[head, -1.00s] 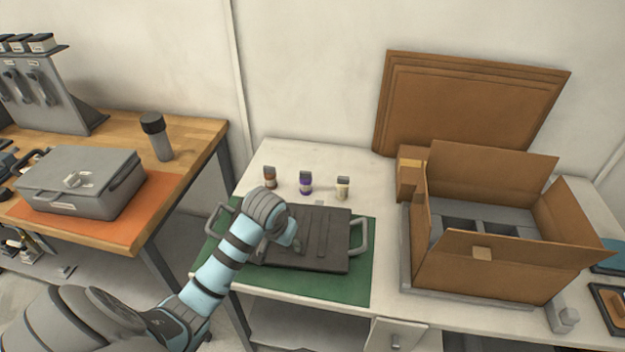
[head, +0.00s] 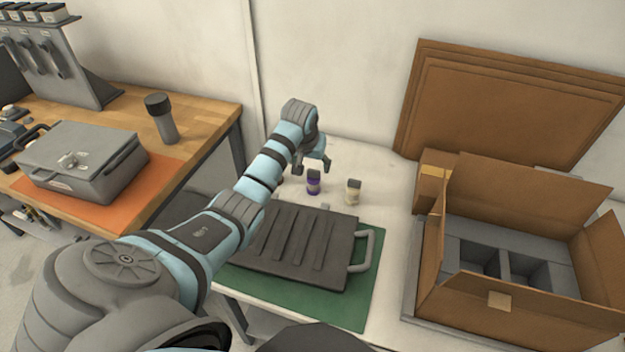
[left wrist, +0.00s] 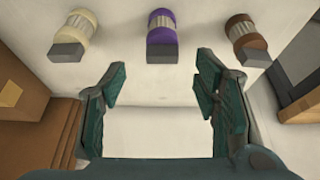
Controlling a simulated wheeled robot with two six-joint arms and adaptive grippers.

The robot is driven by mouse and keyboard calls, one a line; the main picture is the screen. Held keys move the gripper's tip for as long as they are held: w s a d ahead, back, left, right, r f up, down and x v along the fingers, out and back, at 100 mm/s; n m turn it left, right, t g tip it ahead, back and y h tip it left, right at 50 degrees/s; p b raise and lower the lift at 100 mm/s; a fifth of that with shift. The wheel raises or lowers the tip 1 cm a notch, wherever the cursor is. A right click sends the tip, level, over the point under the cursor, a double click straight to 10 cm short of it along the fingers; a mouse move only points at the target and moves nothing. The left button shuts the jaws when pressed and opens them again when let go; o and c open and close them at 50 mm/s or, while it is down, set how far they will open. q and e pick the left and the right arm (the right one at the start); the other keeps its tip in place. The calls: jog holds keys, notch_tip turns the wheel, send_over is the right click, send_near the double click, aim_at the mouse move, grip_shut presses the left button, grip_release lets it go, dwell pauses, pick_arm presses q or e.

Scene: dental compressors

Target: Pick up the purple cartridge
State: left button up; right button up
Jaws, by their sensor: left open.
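The purple cartridge (head: 313,184) stands on the white table behind the dark ridged panel, with a dark cap and a pale label. It also shows in the left wrist view (left wrist: 162,33) at the top centre, ahead of the fingers and between their lines. My left gripper (head: 316,166) is open and empty, above and close to the cartridge; it also shows in the left wrist view (left wrist: 152,90) with its fingers spread. I see no contact with the cartridge. My right gripper is not in view.
A cream cartridge (head: 353,192) stands to the right of the purple one. A brown cartridge (left wrist: 246,36) is mostly hidden by my arm in the head view. The dark panel (head: 300,245) lies on a green mat (head: 365,290). An open cardboard box (head: 500,305) stands right.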

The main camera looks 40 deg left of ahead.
aim_at(313, 171)
pick_arm(q)
jog(key=b+x, duration=0.1)
jog(key=x, duration=0.6)
jog(key=shift+a+b, duration=0.1)
jog(key=shift+b, duration=0.3)
jog(key=shift+s+r, duration=0.1)
jog(key=shift+r, duration=0.1)
jog(key=shift+c, duration=0.2)
jog(key=c, duration=1.2)
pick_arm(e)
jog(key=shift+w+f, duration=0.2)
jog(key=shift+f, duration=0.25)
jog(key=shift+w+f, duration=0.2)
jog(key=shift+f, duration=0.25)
pick_arm(q)
jog(key=shift+r, duration=0.1)
